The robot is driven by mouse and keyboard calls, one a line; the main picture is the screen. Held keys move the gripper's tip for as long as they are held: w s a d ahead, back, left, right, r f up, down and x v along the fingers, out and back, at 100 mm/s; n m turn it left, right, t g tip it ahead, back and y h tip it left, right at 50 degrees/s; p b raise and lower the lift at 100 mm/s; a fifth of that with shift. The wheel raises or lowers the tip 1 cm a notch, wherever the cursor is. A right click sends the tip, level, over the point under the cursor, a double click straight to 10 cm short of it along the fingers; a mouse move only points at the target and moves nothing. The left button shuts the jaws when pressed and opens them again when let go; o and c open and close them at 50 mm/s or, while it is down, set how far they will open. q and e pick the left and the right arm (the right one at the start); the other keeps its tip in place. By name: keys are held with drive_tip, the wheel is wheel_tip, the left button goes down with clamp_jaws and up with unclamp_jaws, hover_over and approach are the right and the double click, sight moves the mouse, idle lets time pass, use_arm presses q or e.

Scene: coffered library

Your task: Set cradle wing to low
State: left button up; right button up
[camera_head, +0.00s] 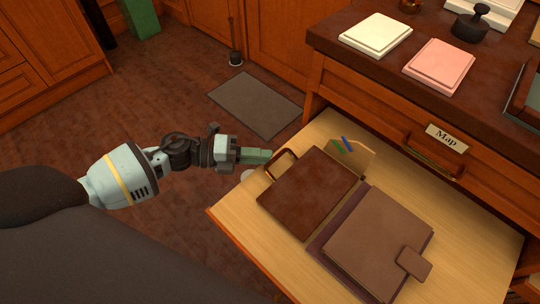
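A dark brown leather-like panel (312,193), which looks like the cradle wing, lies over the pale wooden surface of a pulled-out drawer (470,238). A brown loop handle (281,164) is at its left end. A beige curved plate (355,155) with green and blue marks stands at its far edge. A closed brown folder or book (380,240) with a strap lies beside the panel on the right. My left gripper (268,156) has its green fingers pointing right, close to the handle; contact and finger gap cannot be told. My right gripper is not in view.
The dark desktop (375,71) behind the drawer holds a cream block (376,34), a pink block (440,65) and a black knobbed object (471,22). A drawer front labelled "Map" (447,138) is below it. A grey mat (255,103) lies on the open floor.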

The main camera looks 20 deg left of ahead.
use_arm(q)
drive_tip(key=shift+x, duration=1.3)
drive_tip(key=shift+c, duration=0.4)
clamp_jaws()
